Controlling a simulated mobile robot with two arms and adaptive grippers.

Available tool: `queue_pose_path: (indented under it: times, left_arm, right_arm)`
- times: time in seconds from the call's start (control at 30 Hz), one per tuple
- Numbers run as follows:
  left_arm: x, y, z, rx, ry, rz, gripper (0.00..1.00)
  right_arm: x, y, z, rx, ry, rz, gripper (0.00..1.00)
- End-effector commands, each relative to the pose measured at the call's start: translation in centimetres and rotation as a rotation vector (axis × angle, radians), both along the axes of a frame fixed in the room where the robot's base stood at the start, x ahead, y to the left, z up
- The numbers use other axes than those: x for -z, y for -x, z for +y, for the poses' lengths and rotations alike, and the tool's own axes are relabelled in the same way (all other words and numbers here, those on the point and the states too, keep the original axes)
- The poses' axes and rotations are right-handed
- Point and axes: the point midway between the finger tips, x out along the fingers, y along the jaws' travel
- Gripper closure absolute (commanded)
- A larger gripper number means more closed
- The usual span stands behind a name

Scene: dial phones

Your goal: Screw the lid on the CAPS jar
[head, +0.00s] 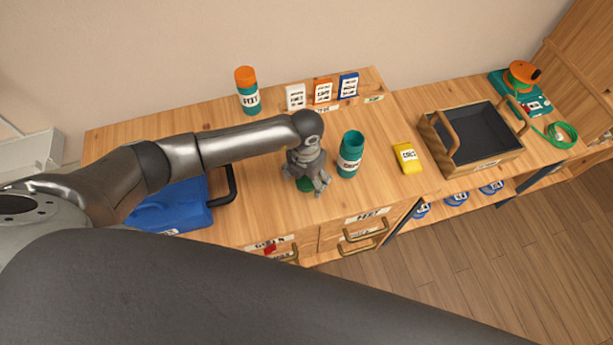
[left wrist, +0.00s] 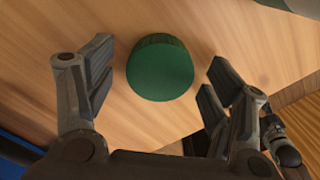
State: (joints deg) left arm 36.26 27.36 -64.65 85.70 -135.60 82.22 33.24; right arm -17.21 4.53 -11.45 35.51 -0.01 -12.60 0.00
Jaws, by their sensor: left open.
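The CAPS jar is a teal open-topped jar (head: 349,154) with a white label, standing upright on the wooden top. A round green lid (head: 305,185) lies on the wood just left of it, partly hidden under my left gripper (head: 308,182). In the left wrist view the lid (left wrist: 160,68) lies between and a little beyond the fingertips of my left gripper (left wrist: 157,88). The fingers are spread apart and do not touch the lid. My right gripper does not show.
A yellow box (head: 407,158) stands right of the jar. Beyond it is a dark handled tray (head: 437,150). A blue case (head: 170,208) lies at left under my arm. An orange-lidded jar (head: 247,92) and a card rack (head: 323,92) are at the back.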

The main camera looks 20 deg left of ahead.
Motion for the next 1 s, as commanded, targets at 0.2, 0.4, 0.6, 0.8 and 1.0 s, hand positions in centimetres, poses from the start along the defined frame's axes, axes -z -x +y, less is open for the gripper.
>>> queue_pose_path:
  times: [0.2,0.4,0.6,0.8,1.0]
  left_arm:
    - [0.09,0.01,0.0,0.0,0.0,0.0,0.24]
    - [0.07,0.0,0.0,0.0,0.0,0.0,0.35]
    - [0.05,0.0,0.01,0.0,0.0,0.0,0.57]
    - [0.05,0.0,0.01,0.0,0.0,0.0,0.57]
    - [-0.05,-0.03,0.0,0.001,0.0,-0.001,0.57]
  right_arm:
    - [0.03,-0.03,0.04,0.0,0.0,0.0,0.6]
    - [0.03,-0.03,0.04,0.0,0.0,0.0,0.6]
    - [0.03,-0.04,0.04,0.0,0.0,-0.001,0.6]
    - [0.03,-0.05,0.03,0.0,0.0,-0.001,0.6]
    - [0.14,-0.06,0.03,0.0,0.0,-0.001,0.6]
